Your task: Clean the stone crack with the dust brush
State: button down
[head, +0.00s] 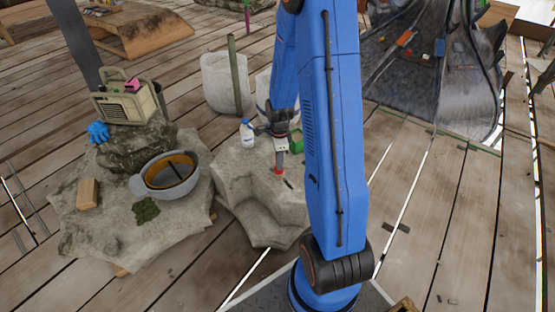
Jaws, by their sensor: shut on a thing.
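The grey stone block (238,188) stands in the middle of the view, with a stepped notch in its front right side. My gripper (279,138) is over its top, pointing down and shut on a slim upright tool (281,158), seemingly the dust brush. The tool has a pale upper part and a red lower end close to the stone. Whether it touches the stone is too small to tell. A short dark mark (288,184) shows on the stone just right of the red end; I cannot tell if it is the crack.
A white bottle (247,133) and a green box (296,141) stand on the block near my gripper. On the rock at left are a hard hat (168,174), a radio (126,103), blue gloves (98,132) and a tan block (88,193). White buckets (217,84) stand behind.

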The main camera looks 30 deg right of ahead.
jog(key=shift+s, duration=0.3)
jog(key=shift+s, duration=0.1)
jog(key=shift+s+d, duration=0.15)
jog(key=shift+s, duration=1.3)
jog(key=shift+s, duration=0.2)
jog(key=shift+s+d, duration=0.15)
jog(key=shift+s, duration=1.1)
jog(key=shift+s+d, duration=0.15)
jog(key=shift+s, duration=1.3)
jog(key=shift+r, duration=0.1)
